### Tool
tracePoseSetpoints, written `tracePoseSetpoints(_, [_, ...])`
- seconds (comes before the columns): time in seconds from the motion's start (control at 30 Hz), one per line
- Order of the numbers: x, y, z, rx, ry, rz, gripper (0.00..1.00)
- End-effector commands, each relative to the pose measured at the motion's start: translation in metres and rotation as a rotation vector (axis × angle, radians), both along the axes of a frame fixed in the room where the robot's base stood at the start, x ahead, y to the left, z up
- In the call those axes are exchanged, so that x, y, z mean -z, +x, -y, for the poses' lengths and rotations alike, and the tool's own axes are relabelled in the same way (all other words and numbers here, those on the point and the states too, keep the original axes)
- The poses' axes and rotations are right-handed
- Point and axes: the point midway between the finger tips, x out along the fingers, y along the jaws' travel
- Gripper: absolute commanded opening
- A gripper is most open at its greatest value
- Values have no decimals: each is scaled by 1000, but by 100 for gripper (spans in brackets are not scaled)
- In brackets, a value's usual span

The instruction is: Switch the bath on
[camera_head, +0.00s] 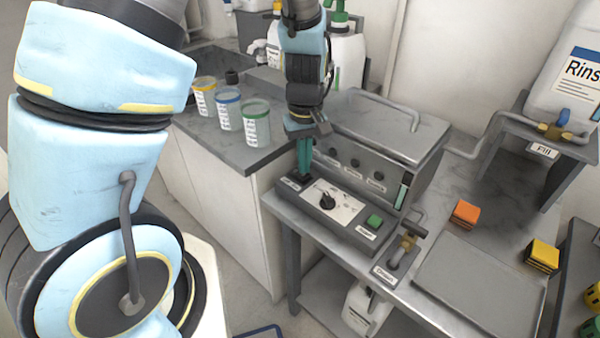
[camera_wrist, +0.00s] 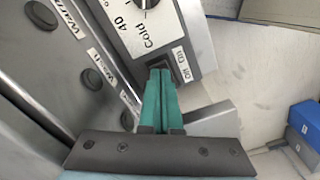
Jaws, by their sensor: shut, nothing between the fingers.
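The bath (camera_head: 385,125) is a grey metal tank with a lid and handle on a steel table. Its control box (camera_head: 345,212) in front carries a black dial (camera_head: 327,201) and a green button (camera_head: 374,221). In the wrist view the dial (camera_wrist: 146,3) is cut off at the top, beside "40" and "Cold". A label reading Off/On (camera_wrist: 181,65) sits at the box's end. My gripper (camera_head: 304,176) is shut, with teal fingers pointing down at that end. In the wrist view the fingertips (camera_wrist: 160,72) cover most of the dark switch beside the label; its position is hidden.
Three labelled tubs (camera_head: 229,109) stand on the counter at left. A drain valve (camera_head: 405,243) is right of the control box. An orange block (camera_head: 466,213) and a yellow block (camera_head: 542,256) lie on the right. A Rinse jug (camera_head: 566,75) stands on a raised shelf.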

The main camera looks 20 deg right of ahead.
Motion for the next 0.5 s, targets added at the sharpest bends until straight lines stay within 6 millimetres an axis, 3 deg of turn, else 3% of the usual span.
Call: tracePoseSetpoints(0.5, [8,0,0,0,0,0,0])
